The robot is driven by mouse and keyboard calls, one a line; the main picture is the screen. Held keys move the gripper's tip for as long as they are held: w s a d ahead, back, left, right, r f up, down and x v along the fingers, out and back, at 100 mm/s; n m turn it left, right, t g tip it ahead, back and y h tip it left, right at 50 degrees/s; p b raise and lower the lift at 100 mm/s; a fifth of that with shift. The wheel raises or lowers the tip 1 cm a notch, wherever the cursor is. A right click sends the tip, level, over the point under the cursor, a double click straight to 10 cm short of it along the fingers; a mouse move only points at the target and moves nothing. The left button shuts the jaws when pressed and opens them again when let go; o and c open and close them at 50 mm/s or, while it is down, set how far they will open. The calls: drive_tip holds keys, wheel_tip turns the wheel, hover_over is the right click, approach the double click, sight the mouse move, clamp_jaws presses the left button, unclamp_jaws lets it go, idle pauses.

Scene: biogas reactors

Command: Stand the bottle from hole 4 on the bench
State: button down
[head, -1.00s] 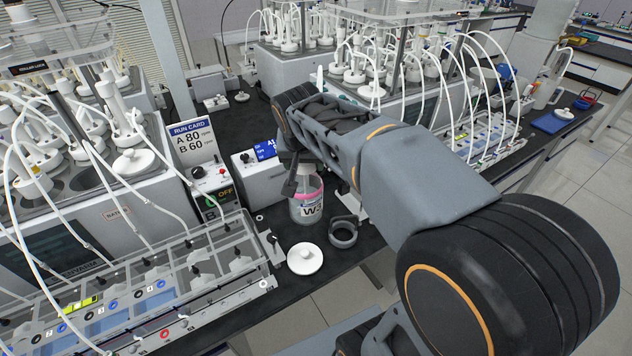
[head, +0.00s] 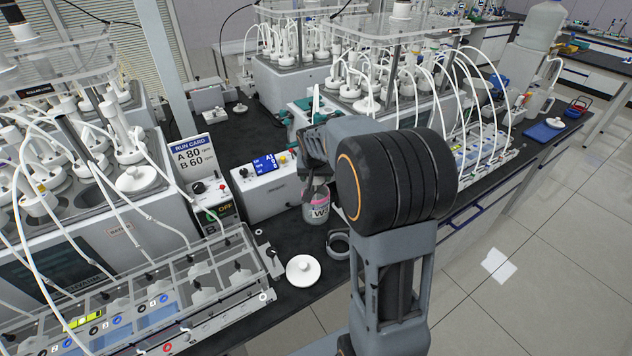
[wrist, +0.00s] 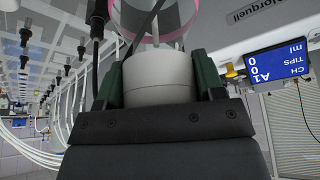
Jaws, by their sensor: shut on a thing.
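A clear bottle (head: 319,208) with a pink band and a label beginning with W is over the dark bench (head: 245,165) in the head view. It looks upright, and its top is hidden by my arm. I cannot tell whether its base touches the bench. In the wrist view my gripper (wrist: 158,80) is shut on the bottle's white top, a green-padded finger on each side. The pink band (wrist: 187,20) and clear wall show beyond the top.
A white disc-shaped lid (head: 303,270) and a dark ring (head: 339,243) lie on the bench in front of the bottle. A pump box with a blue display (head: 266,163) stands behind left. A clear tubing rack (head: 190,290) fills the near left. A reactor bath stands behind right.

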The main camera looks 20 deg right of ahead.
drive_tip(key=shift+w+d+f, duration=0.15)
drive_tip(key=shift+f, duration=1.7)
drive_tip(key=shift+c, duration=1.1)
unclamp_jaws()
drive_tip(key=shift+r, duration=0.25)
drive_tip(key=v, duration=1.1)
drive_tip(key=s+a+f+n+y, duration=0.1)
drive_tip(key=s+a, duration=0.3)
drive_tip(key=s, duration=0.5)
drive_tip(key=s+a+n+y+b, duration=0.1)
drive_tip(key=s+a+n, duration=0.3)
drive_tip(key=s, duration=0.5)
drive_tip(key=shift+s+a+f, duration=0.25)
drive_tip(key=shift+a+f, duration=0.15)
drive_tip(key=shift+a, duration=0.1)
